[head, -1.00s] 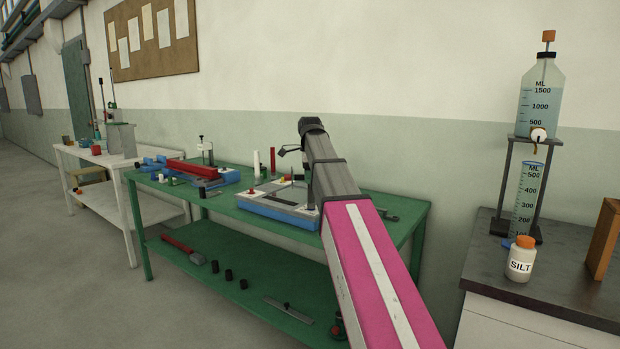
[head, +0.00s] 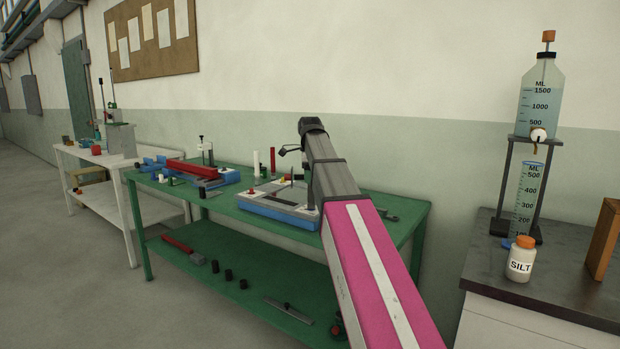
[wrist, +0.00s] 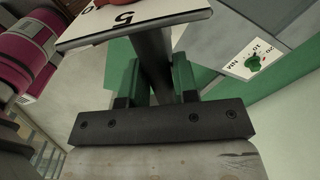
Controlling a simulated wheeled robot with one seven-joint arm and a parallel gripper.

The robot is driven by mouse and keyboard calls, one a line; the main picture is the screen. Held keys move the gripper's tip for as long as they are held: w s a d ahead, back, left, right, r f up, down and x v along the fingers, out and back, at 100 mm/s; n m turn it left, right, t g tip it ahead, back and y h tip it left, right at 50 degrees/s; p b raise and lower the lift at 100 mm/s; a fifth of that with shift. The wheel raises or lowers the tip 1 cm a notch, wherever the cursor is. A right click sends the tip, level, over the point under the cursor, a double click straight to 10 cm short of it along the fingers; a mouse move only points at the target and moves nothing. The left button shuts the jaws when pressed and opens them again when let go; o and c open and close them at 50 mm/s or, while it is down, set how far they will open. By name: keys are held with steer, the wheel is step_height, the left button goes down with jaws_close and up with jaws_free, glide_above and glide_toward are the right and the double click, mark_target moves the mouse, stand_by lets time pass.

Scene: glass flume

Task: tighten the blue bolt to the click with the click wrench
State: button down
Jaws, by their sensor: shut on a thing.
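In the wrist view my gripper (wrist: 158,76) has its two green fingers shut on a dark grey bar (wrist: 152,48), which looks like the handle of the click wrench. The bar runs up under a white plate (wrist: 135,18) marked 5, with a red part on it at the top edge. In the head view my arm reaches over the green bench (head: 235,215), beside a grey plate on a blue base (head: 275,214). My fingers are not clearly seen there. I cannot make out the blue bolt in either view, nor whether the wrench is on it.
A white dial card with a green knob (wrist: 252,61) lies to the right in the wrist view. On the bench, a red bar (head: 192,169) lies left of the blue base. A dark counter at right holds a silt jar (head: 520,262) and a measuring cylinder (head: 527,195).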

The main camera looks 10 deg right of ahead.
steer(key=shift+r, duration=0.15)
steer(key=shift+r, duration=2.4)
